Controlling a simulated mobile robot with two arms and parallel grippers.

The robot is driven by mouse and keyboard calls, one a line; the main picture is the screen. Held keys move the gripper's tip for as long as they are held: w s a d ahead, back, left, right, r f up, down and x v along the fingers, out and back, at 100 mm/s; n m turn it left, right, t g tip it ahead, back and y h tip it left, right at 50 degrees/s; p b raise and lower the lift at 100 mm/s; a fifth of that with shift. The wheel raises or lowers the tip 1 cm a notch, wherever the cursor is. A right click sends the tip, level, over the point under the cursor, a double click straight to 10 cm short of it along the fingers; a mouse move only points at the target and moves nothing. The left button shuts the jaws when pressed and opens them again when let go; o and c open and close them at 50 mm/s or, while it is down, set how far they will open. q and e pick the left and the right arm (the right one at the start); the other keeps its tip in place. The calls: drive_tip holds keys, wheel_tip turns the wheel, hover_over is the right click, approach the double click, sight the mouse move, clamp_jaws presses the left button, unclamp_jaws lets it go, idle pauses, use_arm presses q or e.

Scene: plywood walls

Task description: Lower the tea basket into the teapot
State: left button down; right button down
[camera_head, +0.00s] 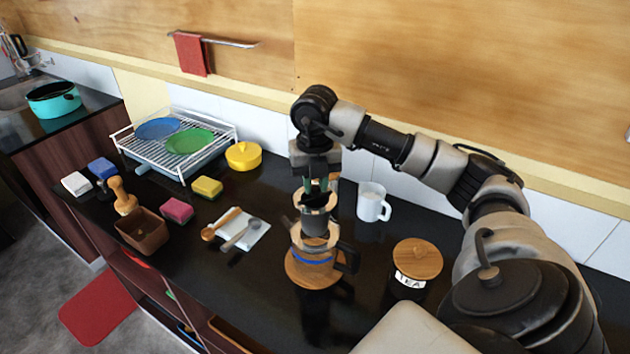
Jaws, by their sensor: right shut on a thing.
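The teapot (316,256) has a blue band and a dark handle on its right. It stands on a round wooden board (296,276) on the black counter. My right gripper (316,196) points straight down above the teapot and is shut on the tea basket (315,226). The basket is a grey cylinder with a light wooden rim, upright over the teapot's mouth. Its lower end appears to be at the opening; how far inside it is, I cannot tell. My left gripper is not in view.
A white mug (371,203) stands behind and right of the teapot. A tea canister (414,267) with wooden lid stands to the right. A white napkin (250,232) with spoons lies left. Farther left are sponges, a brown box (143,231) and a dish rack (178,146).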

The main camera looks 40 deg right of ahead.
drive_tip(key=shift+f, duration=0.1)
drive_tip(key=shift+f+b, duration=1.85)
drive_tip(key=shift+f, duration=0.5)
drive_tip(key=shift+f+b, duration=1.25)
drive_tip(key=shift+f, duration=0.4)
drive_tip(key=shift+f+b, duration=0.8)
drive_tip(key=shift+f, duration=0.3)
